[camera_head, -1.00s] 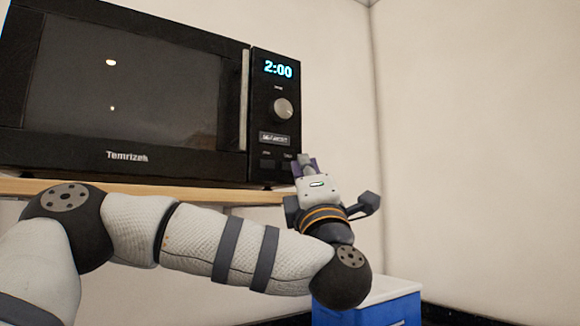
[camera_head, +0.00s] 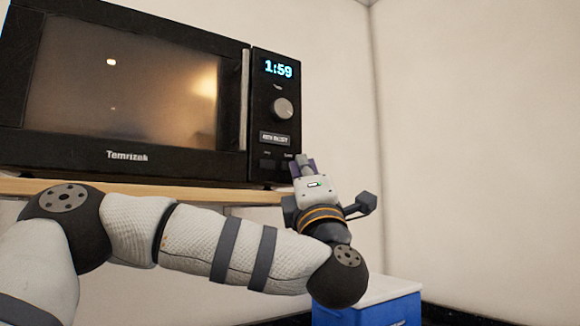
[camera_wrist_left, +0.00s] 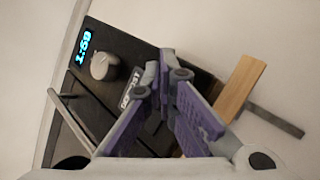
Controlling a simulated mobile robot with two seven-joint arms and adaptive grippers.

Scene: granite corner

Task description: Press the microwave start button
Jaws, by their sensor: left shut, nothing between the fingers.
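The black microwave (camera_head: 128,90) stands on a wooden shelf, its door shut and its window lit with a warm glow. Its control panel (camera_head: 275,150) has a blue display (camera_head: 279,69) reading 1:59, a round knob (camera_head: 283,108), a labelled plate and lower buttons (camera_head: 268,164). My left gripper (camera_head: 303,160) is at the panel's lower right corner, its fingers shut and empty. In the left wrist view the fingertips (camera_wrist_left: 160,80) lie over the lower panel and hide part of the buttons. I cannot tell whether they touch. My right gripper is in neither view.
The wooden shelf (camera_head: 150,188) runs under the microwave, close above my left arm. A blue box with a white top (camera_head: 370,306) stands below my left gripper. Bare walls rise at the right, with free room before them.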

